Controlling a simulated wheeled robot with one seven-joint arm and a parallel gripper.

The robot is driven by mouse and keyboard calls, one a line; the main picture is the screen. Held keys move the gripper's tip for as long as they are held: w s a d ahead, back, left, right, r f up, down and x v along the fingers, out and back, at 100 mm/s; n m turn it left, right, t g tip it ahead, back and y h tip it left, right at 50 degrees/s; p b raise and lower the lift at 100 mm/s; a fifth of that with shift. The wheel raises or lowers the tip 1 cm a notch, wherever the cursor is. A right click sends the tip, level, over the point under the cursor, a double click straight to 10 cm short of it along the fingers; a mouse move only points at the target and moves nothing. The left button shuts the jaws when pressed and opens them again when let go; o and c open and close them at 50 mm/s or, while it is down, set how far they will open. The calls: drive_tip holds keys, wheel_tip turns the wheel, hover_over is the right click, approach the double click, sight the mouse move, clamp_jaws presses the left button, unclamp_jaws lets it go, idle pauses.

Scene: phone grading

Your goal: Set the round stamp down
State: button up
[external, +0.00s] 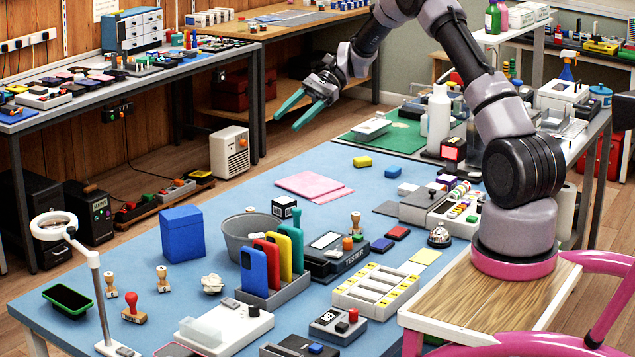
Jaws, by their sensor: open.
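My gripper (286,123) has two teal fingers, spread open with nothing between them. It is raised beyond the far edge of the blue table (330,230), well away from the stamps. A wooden-handled stamp (355,224) stands upright next to the black tester. Two more wooden-handled stamps (111,282) (162,279) stand at the front left. A red-handled stamp (134,308) with a wooden block base stands close to them. The bases are too small to tell for sure which stamp is the round one.
A blue box (182,233), a grey tub (245,235) and a rack of coloured phones (272,300) crowd the middle left. A ring lamp (97,290) rises at the front left. Pink cloths (314,186) lie near the far edge. Bare blue surface shows around the cloths.

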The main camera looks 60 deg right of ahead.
drive_tip(key=s+a+r+n+h, duration=0.6)
drive_tip(key=s+a+r, duration=0.7)
drive_tip(key=s+r, duration=0.25)
drive_tip(key=s+a+r+n+t+h, duration=0.1)
drive_tip(key=s+n+t+h, duration=0.1)
drive_tip(key=s, duration=0.8)
drive_tip(key=s+a+r+n+t+h, duration=0.1)
drive_tip(key=s+n, duration=0.3)
drive_tip(key=s, duration=0.7)
drive_tip(key=shift+a+r+n+t+h, duration=0.2)
drive_tip(key=shift+a+n+t+h, duration=0.1)
drive_tip(key=shift+a+t+h, duration=0.35)
